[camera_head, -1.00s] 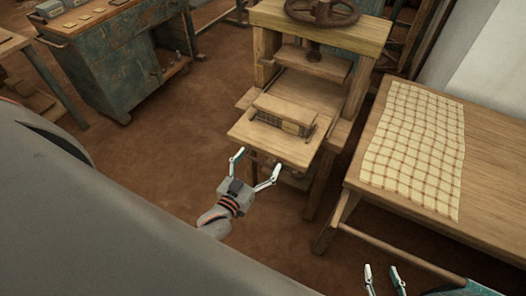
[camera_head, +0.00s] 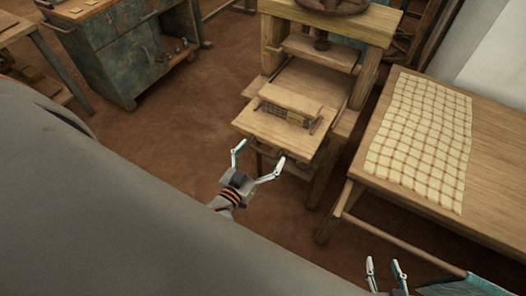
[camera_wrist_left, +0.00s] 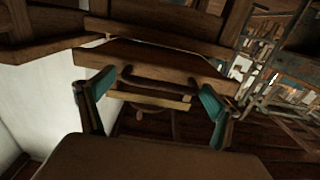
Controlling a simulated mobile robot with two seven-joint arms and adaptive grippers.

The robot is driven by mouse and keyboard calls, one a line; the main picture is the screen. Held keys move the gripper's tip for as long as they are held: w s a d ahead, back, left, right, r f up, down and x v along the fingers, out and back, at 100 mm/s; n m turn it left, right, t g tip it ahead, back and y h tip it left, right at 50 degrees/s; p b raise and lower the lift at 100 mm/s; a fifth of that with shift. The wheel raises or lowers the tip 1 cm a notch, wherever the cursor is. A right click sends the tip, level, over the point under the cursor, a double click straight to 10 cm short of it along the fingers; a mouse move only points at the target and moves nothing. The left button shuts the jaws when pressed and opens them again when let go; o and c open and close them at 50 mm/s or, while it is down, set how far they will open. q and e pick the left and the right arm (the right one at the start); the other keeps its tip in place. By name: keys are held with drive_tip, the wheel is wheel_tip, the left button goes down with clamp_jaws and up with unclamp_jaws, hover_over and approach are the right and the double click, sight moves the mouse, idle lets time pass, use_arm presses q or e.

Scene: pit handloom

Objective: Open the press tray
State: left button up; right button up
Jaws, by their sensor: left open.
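The press tray (camera_head: 255,122) is a flat wooden board projecting from the front of the wooden press (camera_head: 384,23). A pale wooden block and a small patterned piece (camera_head: 298,116) sit on it. In the left wrist view the tray's wooden underside (camera_wrist_left: 190,63) shows, with a dark bar handle (camera_wrist_left: 155,80) below its front. My left gripper (camera_head: 260,151) is open just in front of and below the tray's front edge. Its fingers stand on either side of the handle in the wrist view; I cannot tell whether they touch it. My right gripper (camera_head: 384,262) is open and empty at the lower right.
A wooden table (camera_head: 500,150) with a checked cloth (camera_head: 420,140) stands right of the press. A worn green cabinet (camera_head: 130,60) with small items stands at the upper left. Bare brown floor (camera_head: 180,125) lies between cabinet and press. A wall is at the upper right.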

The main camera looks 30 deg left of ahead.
use_arm(q)
drive_tip(key=s, duration=1.1)
drive_tip(key=shift+s+a, duration=0.15)
drive_tip(key=shift+s, duration=0.05)
drive_tip(key=s+d+f+m+g+h, duration=0.2)
drive_tip(key=s+d+f+m+g, duration=0.1)
drive_tip(key=d+f+m+g, duration=0.1)
drive_tip(key=d+f+g, duration=0.1)
drive_tip(key=d+g, duration=0.1)
drive_tip(key=g, duration=0.1)
drive_tip(key=shift+s+f, duration=0.15)
drive_tip(key=shift+s, duration=0.1)
